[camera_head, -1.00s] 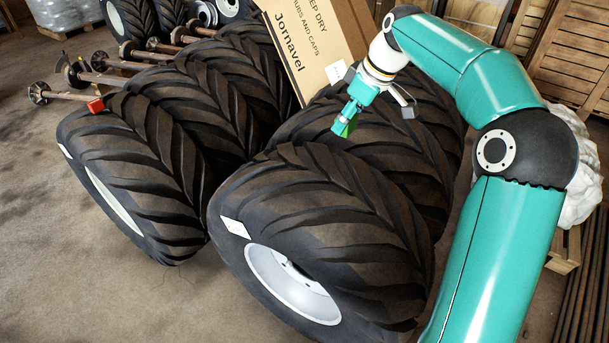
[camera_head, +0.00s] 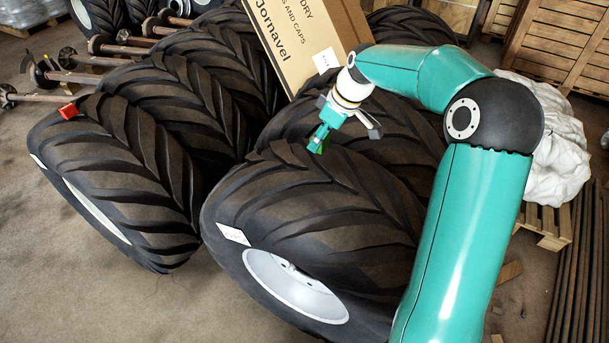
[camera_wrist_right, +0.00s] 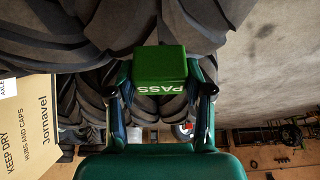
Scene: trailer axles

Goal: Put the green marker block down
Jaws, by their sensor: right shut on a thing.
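The green marker block (camera_wrist_right: 158,64) is between the fingers of my right gripper (camera_wrist_right: 160,92) in the right wrist view, and the word PASS shows on it. In the head view my right gripper (camera_head: 322,137) is over the top of the front right tyre (camera_head: 320,195), with the green block (camera_head: 320,147) small and partly hidden at its fingertips. Tyre tread lies close beyond the block in the wrist view. I cannot tell whether the block touches the tread. My left gripper is not in view.
A cardboard box (camera_head: 298,38) leans on the tyres behind my gripper. Axles (camera_head: 85,60) lie at the left. Pallets and a white wrapped heap (camera_head: 560,140) stand at the right.

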